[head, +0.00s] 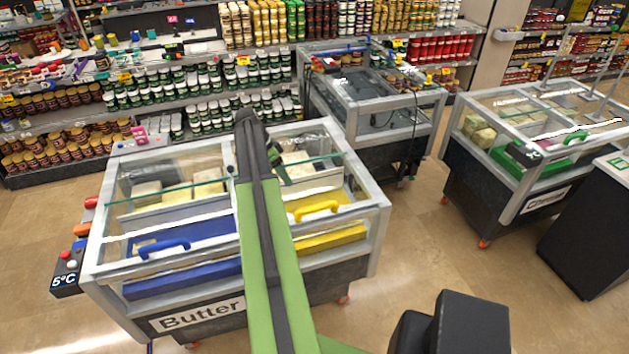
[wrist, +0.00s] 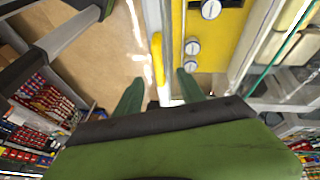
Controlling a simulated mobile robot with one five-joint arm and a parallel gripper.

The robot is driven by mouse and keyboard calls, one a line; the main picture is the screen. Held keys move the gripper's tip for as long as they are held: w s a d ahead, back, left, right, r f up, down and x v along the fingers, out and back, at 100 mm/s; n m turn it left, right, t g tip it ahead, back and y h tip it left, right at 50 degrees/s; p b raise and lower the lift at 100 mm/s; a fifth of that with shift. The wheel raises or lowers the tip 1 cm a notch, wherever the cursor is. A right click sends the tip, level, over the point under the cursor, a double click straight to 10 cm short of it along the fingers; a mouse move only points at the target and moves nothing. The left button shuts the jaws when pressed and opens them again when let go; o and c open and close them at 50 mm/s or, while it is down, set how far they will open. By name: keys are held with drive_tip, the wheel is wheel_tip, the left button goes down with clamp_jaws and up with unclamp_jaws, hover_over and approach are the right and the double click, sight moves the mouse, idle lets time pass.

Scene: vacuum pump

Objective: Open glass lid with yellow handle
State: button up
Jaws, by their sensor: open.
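The yellow handle (head: 316,211) sits on the right glass lid (head: 333,187) of the Butter freezer (head: 377,195). The lid appears closed. In the wrist view the yellow handle (wrist: 157,58) is a narrow upright bar just beyond my fingertips, roughly in line with the gap between them. My gripper (wrist: 158,82) is open, with one green finger on each side of that gap and nothing seen between them. In the head view my gripper (head: 278,163) is over the freezer, partly hidden by my arm. I cannot tell its exact height above the lid.
A blue handle (head: 163,248) is on the left glass lid. A second freezer (head: 372,95) stands behind, and a third freezer (head: 478,178) with a green handle (head: 577,137) is at right. Stocked shelves (head: 200,90) line the back. The floor (head: 445,265) between the right-hand freezers is open.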

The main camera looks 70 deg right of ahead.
drive_tip(key=shift+m, duration=0.7)
drive_tip(key=s+b+x, duration=0.1)
drive_tip(key=b+x, duration=0.4)
drive_tip(key=s+d+r+b+x, duration=0.1)
drive_tip(key=b+x, duration=0.4)
drive_tip(key=x, duration=0.1)
drive_tip(key=s+b+x, duration=0.1)
drive_tip(key=b+x, duration=0.5)
drive_tip(key=shift+s+d, duration=0.1)
drive_tip(key=shift+d, duration=0.3)
drive_tip(key=shift+r, duration=0.1)
drive_tip(key=shift+c, duration=0.5)
clamp_jaws()
